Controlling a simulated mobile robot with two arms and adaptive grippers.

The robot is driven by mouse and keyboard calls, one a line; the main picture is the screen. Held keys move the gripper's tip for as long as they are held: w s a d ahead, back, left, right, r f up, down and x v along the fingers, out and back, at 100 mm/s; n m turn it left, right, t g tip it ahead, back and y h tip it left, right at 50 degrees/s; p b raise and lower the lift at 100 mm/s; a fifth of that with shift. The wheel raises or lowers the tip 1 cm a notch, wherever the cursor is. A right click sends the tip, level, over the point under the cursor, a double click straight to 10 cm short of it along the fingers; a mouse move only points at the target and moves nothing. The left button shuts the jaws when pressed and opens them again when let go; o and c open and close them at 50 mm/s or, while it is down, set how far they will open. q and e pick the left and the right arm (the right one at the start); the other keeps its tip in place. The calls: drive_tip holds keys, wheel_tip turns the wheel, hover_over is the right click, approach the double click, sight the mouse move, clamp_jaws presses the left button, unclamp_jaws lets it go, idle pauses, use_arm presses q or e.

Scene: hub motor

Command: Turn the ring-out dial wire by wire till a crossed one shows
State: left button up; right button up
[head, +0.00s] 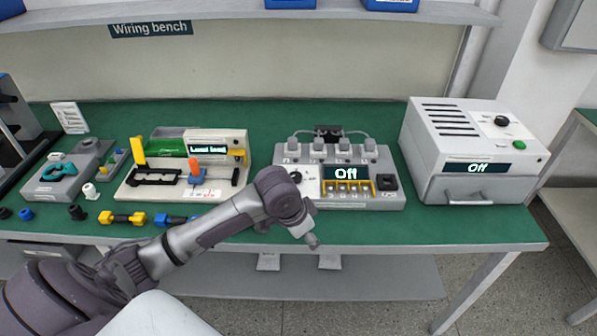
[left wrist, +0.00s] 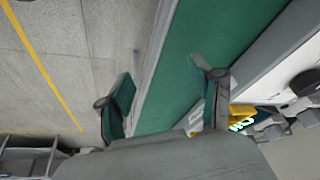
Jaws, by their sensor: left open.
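The ring-out tester is a grey box (head: 365,198) on the green bench, its display (head: 346,172) reading "Off". A black round dial (head: 296,176) sits at its left end, partly behind my arm. Several grey plugs with cables stand along its top, and a yellow-framed row of numbered terminals (head: 350,189) is at its front. My left gripper (head: 312,241) is just in front of the tester near the bench's front edge, apart from the dial. In the left wrist view my left gripper (left wrist: 160,78) is open and empty, its fingers wide apart. My right gripper is not in view.
A white box with a vent and an "Off" display (head: 477,168) stands at the right. A fixture with a lever and a lit display (head: 216,149) stands left of the tester. Yellow (head: 122,218) and blue connectors lie at the front left. Bench between tester and white box is narrow.

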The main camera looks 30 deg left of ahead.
use_arm(q)
drive_tip(key=w+a+r, duration=0.6)
drive_tip(key=a+r, duration=0.1)
drive_tip(key=n, duration=0.3)
approach(295, 175)
drive_tip(key=shift+y, duration=0.4)
drive_tip(key=x, duration=0.8)
drive_tip(key=shift+d+f+p, duration=0.3)
drive_tip(key=shift+d+p, duration=0.05)
drive_tip(key=shift+d, duration=0.05)
drive_tip(key=shift+t, duration=0.3)
drive_tip(key=c, duration=1.1)
